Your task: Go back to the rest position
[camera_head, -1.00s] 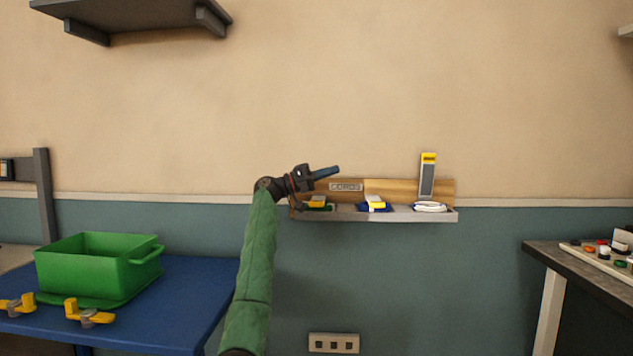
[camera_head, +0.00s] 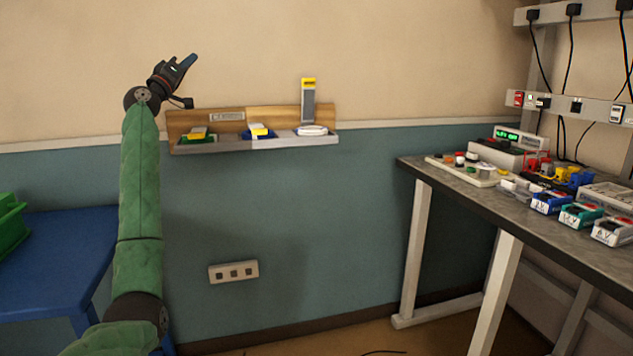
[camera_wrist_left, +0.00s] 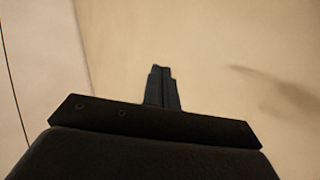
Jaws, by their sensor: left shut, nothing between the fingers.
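My left gripper (camera_head: 188,64) is raised in front of the beige wall, above and left of the wall shelf, at the end of my green-sleeved left arm. It is shut and empty. In the left wrist view its closed fingers (camera_wrist_left: 162,88) point at bare wall. My right gripper is in neither view.
A wooden wall shelf (camera_head: 325,139) holds small packets and a tall grey-yellow box (camera_head: 308,100). A blue table (camera_head: 50,275) with a green crate (camera_head: 8,225) stands left.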

